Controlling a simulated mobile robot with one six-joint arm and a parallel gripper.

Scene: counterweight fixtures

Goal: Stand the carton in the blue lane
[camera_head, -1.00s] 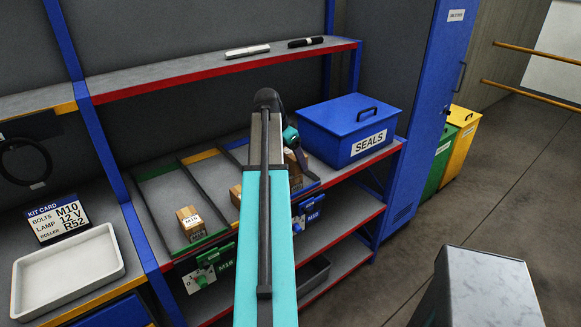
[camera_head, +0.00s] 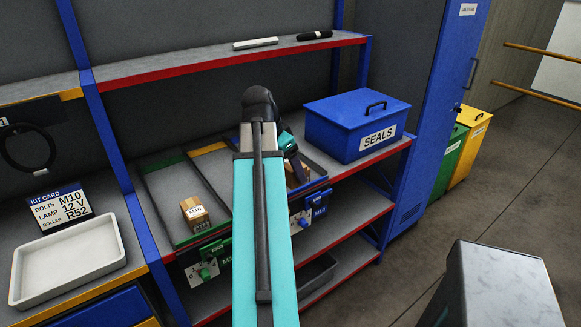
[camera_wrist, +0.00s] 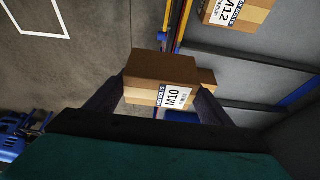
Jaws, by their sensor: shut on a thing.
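A brown carton with a white M10 label (camera_wrist: 160,68) is between the two dark fingers of my gripper (camera_wrist: 162,88) in the wrist view. My gripper is shut on it. In the head view, my gripper (camera_head: 293,153) is over the right part of the lane shelf, and part of the carton (camera_head: 296,176) shows below it. The blue lane (camera_head: 317,163) has a blue edge and lies right of the yellow lane (camera_head: 208,149). My arm hides much of both lanes. Whether the carton touches the lane floor cannot be told.
An M16 carton (camera_head: 195,214) stands in the green lane (camera_head: 163,163). An M12 carton (camera_wrist: 238,12) shows in the wrist view. A blue SEALS box (camera_head: 356,128) stands right of the lanes. A red-edged shelf (camera_head: 220,62) runs above.

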